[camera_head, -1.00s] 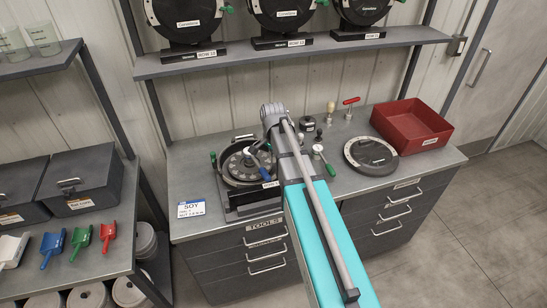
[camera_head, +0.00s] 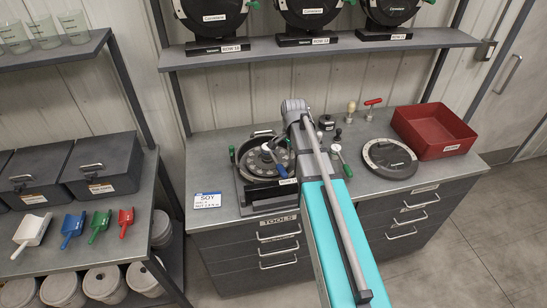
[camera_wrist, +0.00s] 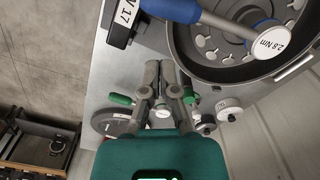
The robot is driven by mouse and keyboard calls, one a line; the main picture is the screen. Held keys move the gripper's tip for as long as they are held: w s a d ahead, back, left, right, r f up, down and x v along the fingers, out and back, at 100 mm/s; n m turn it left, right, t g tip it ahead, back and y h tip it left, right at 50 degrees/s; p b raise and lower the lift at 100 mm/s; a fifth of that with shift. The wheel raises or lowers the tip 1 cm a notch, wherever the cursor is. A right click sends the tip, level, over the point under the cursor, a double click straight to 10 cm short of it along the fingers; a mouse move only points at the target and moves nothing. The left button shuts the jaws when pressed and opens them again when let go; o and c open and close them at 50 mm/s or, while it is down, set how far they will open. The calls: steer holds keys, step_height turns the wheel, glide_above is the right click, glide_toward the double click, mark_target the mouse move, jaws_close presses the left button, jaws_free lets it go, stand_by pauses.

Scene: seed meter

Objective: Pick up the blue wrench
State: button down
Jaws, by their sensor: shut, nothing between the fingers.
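The blue wrench (camera_wrist: 232,24) lies over the round seed meter housing in the upper part of the wrist view. Its thick blue handle is cut by the top edge, and a blue-ringed white disc marked 2.8 Nm is at its other end.
A green-handled tool with a white dial (camera_wrist: 163,113) shows behind my fingers. On the bench are a black round lid (camera_head: 390,158), a red bin (camera_head: 434,130), several small knobs and a SOY card (camera_head: 207,201). A shelf (camera_head: 300,50) with large discs hangs above.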

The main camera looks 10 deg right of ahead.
mark_target(268, 152)
steer(key=c, duration=1.4)
jaws_free()
steer(key=c, duration=1.2)
jaws_free()
steer(key=shift+o, duration=1.3)
steer(key=shift+w+a+r, duration=0.1)
steer(key=shift+w, duration=0.25)
steer(key=o, duration=0.9)
steer(key=shift+n, duration=0.7)
steer(key=w+a, duration=0.1)
steer(key=w, duration=0.1)
steer(key=w+r+p, duration=0.1)
steer(key=w, duration=0.1)
steer(key=w+a+r+p, duration=0.1)
steer(key=w, duration=0.2)
steer(key=shift+a, duration=0.35)
steer(key=shift+c, duration=0.2)
steer(key=shift+o, duration=0.4)
steer(key=shift+n, duration=0.5)
steer(key=w+a, duration=0.1)
steer(key=w+p, duration=0.1)
steer(key=w, duration=0.1)
steer(key=w+a+r, duration=0.1)
steer(key=shift+w+a, duration=0.3)
steer(key=shift+w, duration=0.1)
steer(key=shift+w+a, duration=0.25)
steer(key=shift+w, duration=0.05)
steer(key=shift+f, duration=0.1)
